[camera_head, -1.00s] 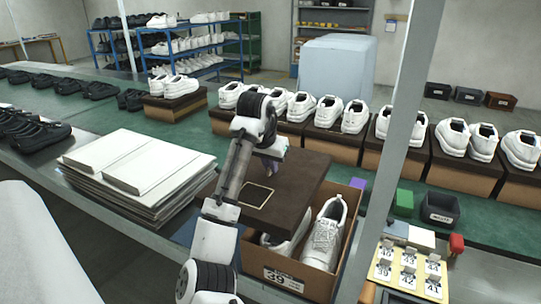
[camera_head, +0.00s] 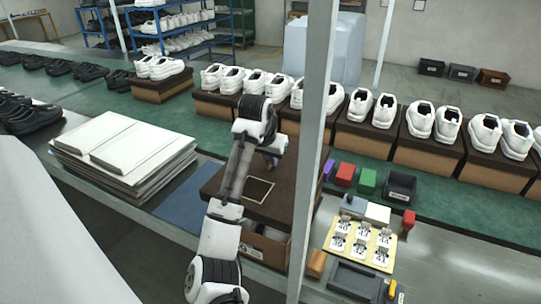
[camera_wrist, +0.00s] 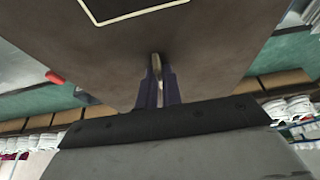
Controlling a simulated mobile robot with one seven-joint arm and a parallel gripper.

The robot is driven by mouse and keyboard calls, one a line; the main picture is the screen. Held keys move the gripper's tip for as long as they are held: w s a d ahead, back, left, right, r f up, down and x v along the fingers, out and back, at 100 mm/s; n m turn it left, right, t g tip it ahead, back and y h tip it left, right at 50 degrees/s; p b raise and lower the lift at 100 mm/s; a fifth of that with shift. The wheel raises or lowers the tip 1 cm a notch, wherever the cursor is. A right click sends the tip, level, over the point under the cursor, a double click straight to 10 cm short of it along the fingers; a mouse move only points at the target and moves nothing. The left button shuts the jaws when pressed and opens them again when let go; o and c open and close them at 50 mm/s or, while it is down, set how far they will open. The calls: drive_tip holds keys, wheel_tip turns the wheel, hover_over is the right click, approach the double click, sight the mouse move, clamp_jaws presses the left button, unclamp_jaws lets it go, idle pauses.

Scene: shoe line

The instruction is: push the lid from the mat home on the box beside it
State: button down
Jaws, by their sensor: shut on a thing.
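The dark brown lid (camera_head: 238,183) with a pale square outline lies over the shoe box (camera_head: 262,250) in the head view. It hides most of the box's opening. A strip of something pale shows below its front edge, and I cannot tell if the lid is seated. My gripper (camera_head: 270,160) is at the lid's far side, shut on it. The blue mat (camera_head: 184,212) lies bare to the left of the box.
A stack of white sheets (camera_head: 120,150) stands left of the mat. A pale post (camera_head: 314,150) rises just right of the box and hides part of it. A yellow label board (camera_head: 360,245) and a dark tray (camera_head: 355,280) lie beyond it. Shoes on boxes line the green belt behind.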

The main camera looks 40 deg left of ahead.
sight(270, 169)
drive_tip(key=shift+f+b, duration=1.95)
drive_tip(key=shift+f, duration=0.45)
drive_tip(key=shift+p, duration=0.3)
drive_tip(key=shift+f+b, duration=0.85)
drive_tip(key=shift+f, duration=1.15)
drive_tip(key=c, duration=1.5)
unclamp_jaws()
drive_tip(key=v, duration=1.4)
drive_tip(key=shift+s+f, duration=0.1)
